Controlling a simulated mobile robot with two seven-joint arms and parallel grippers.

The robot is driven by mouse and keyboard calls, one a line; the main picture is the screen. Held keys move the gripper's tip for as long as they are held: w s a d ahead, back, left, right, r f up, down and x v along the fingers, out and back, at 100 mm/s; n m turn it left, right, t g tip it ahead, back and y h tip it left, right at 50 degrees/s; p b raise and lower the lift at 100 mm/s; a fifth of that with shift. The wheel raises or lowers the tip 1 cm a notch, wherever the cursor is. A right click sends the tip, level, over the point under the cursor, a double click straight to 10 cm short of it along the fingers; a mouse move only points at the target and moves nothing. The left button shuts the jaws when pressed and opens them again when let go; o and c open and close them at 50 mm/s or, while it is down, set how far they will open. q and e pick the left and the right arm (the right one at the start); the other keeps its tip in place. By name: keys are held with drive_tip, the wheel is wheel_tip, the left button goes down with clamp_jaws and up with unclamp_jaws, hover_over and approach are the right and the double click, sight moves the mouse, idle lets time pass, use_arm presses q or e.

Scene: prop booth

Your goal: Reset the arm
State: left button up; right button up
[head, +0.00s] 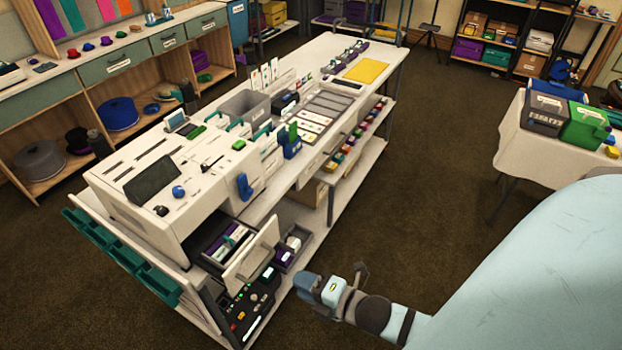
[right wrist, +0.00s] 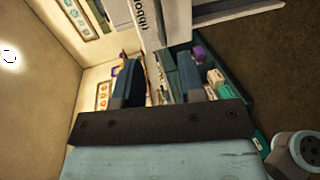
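My right arm reaches in from the lower right of the head view, and its gripper (head: 308,286) hangs beside the front end of the long white bench (head: 318,215), over the floor. In the right wrist view, the gripper's two dark fingers (right wrist: 160,72) stand apart with no object clearly held between them. An open drawer (head: 222,248) and a hinged pale panel (head: 254,250) at the bench's front end are just left of the gripper. My left gripper is not in view.
A white machine (head: 165,190) sits on the bench's near end. Teal trays (head: 120,258) stick out at its left. A black control panel (head: 250,305) lies low near my gripper. A white-covered table (head: 522,148) carries a green box (head: 585,127). Brown floor (head: 440,140) between is clear.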

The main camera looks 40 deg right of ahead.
drive_tip(key=shift+v, duration=0.8)
drive_tip(key=s+a+f+m+g+h, duration=0.1)
drive_tip(key=a+f+m, duration=0.1)
drive_tip(key=m, duration=0.7)
drive_tip(key=s+a+f+m+g+h+p, duration=0.1)
drive_tip(key=f+m, duration=0.3)
drive_tip(key=m, duration=0.6)
drive_tip(key=shift+s+a+f+g, duration=0.35)
drive_tip(key=shift+s+a+g, duration=0.25)
drive_tip(key=shift+a+g, duration=0.2)
